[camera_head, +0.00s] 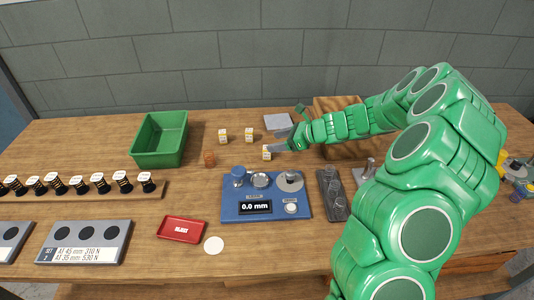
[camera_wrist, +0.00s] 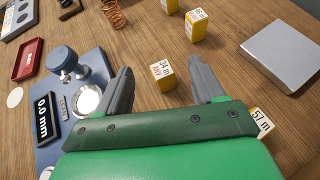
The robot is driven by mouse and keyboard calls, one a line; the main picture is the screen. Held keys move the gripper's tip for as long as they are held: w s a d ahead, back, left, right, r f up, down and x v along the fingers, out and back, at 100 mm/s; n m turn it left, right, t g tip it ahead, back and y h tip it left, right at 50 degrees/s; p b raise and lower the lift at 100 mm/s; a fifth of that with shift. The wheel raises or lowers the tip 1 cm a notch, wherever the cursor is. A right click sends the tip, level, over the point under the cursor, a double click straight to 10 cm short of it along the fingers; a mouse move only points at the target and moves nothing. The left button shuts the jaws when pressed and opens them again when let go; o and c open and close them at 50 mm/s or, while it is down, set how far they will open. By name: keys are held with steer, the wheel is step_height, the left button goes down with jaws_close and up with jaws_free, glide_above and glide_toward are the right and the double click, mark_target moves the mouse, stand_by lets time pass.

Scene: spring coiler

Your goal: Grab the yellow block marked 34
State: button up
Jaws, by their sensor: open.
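The yellow block marked 34 (camera_wrist: 162,76) has a white printed label and stands on the wooden table in the wrist view. It lies between and just beyond my gripper's fingertips. My gripper (camera_wrist: 162,80) is open, with a grey finger on each side of the block and nothing held. In the head view the block (camera_head: 267,153) is at the end of my green arm, beside my gripper (camera_head: 285,140). I cannot tell from these views how high the fingers are above the table.
Other yellow blocks stand behind it (camera_head: 223,136), (camera_head: 249,134); one marked 57 (camera_wrist: 262,121) is beside my right finger. A blue gauge (camera_head: 235,210) reading 0.0 mm is close by. A green bin (camera_head: 160,139), red tray (camera_head: 181,229) and grey plate (camera_wrist: 282,54) stand around.

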mark_target(267, 153)
steer(key=shift+f, duration=0.7)
steer(key=f, duration=0.3)
steer(key=shift+a, duration=0.2)
steer(key=shift+x, duration=1)
steer(key=shift+w+a, duration=0.15)
steer(key=shift+a, duration=0.15)
steer(key=c, duration=1.1)
steer(key=shift+c, duration=0.2)
